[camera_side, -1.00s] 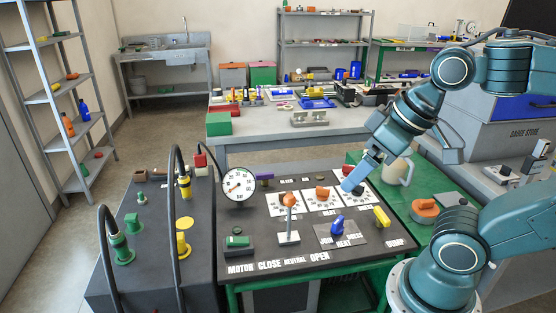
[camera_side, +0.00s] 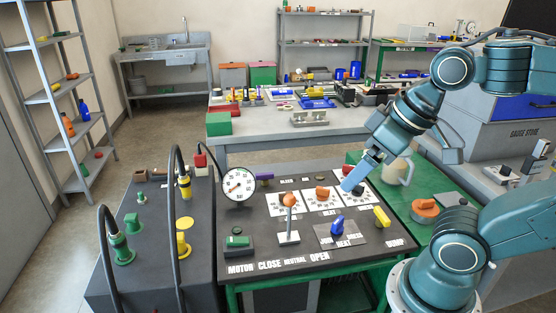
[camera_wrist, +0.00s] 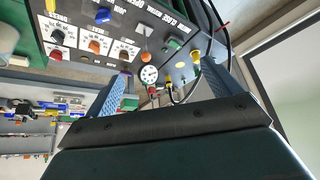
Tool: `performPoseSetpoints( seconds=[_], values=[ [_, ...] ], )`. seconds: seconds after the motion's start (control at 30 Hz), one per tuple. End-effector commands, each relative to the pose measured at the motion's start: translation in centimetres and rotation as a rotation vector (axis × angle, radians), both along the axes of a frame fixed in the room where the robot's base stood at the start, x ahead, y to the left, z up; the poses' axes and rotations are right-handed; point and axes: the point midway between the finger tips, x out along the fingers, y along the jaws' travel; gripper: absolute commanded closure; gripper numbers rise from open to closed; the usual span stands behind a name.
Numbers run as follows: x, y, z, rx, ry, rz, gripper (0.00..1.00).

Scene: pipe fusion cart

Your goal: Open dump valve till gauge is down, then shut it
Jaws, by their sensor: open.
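The dump valve's yellow handle (camera_side: 382,217) sits at the right end of the dark panel, near the DUMP label (camera_side: 395,243). A yellow piece that looks like it shows at the top left edge of the wrist view (camera_wrist: 50,5). The round white gauge (camera_side: 238,185) stands at the panel's back left; its reading is too small to tell. It also shows in the wrist view (camera_wrist: 149,75). My gripper (camera_side: 352,184) is open and empty above the panel's back right, behind and left of the yellow handle and apart from it. Both blue fingers show in the wrist view (camera_wrist: 163,70).
An orange-knobbed lever (camera_side: 289,201) stands upright mid-panel. A blue knob (camera_side: 337,226), an orange knob (camera_side: 322,193) and a green button box (camera_side: 237,241) are on the panel. Black hoses (camera_side: 175,215) arch at the left. A pale mug (camera_side: 398,170) stands right of my gripper.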

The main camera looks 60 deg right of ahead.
Motion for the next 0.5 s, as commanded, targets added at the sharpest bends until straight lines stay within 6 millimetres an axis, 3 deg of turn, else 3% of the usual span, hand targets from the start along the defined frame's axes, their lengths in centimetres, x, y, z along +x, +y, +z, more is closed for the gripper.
performPoseSetpoints(
  seconds=[0.27,0.5],
  values=[
    [0.4,-0.5,-0.2,0.015,0.014,-0.056,0.10],
    [2.1,-3.1,-1.1,0.091,0.070,-0.327,0.10]
  ],
)
